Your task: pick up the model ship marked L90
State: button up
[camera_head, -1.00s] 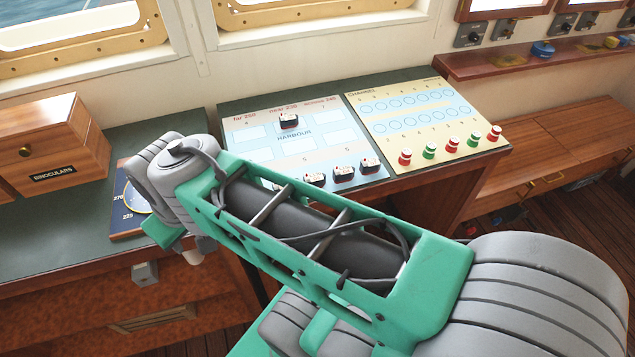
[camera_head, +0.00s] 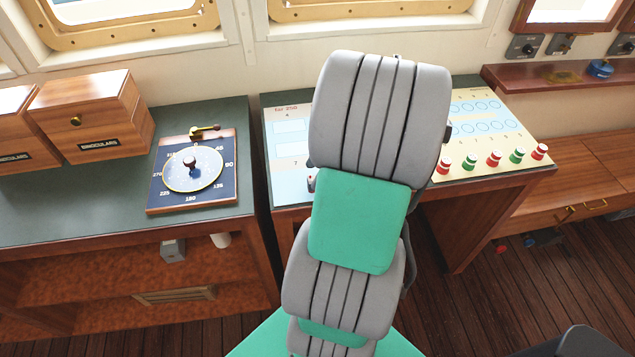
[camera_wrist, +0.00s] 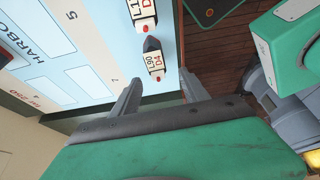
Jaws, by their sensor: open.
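The model ship marked L90 (camera_wrist: 154,62) is in the wrist view, a small dark-ended hull with a white block reading L90 and D4. It sits on the pale blue harbour board (camera_wrist: 62,68). My gripper (camera_wrist: 160,76) is open and empty, its two grey fingers apart. In this view the ship appears between and just beyond the fingertips; I cannot tell the height gap. Another model ship (camera_wrist: 142,14), its mark cut off by the top edge, lies close beyond it. In the head view my arm hides the gripper and most of the board (camera_head: 285,180).
A chart panel (camera_head: 190,185) with a round dial lies on the left desk. Binoculars boxes (camera_head: 95,120) stand at far left. Red and green knobs (camera_head: 493,158) stand on the right panel. A gap separates the two desks. Wooden floor shows right of the board.

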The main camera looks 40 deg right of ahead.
aim_at(311, 178)
jog(key=x, duration=0.4)
jog(key=shift+w, duration=0.1)
jog(key=shift+c, duration=0.4)
grip_shut()
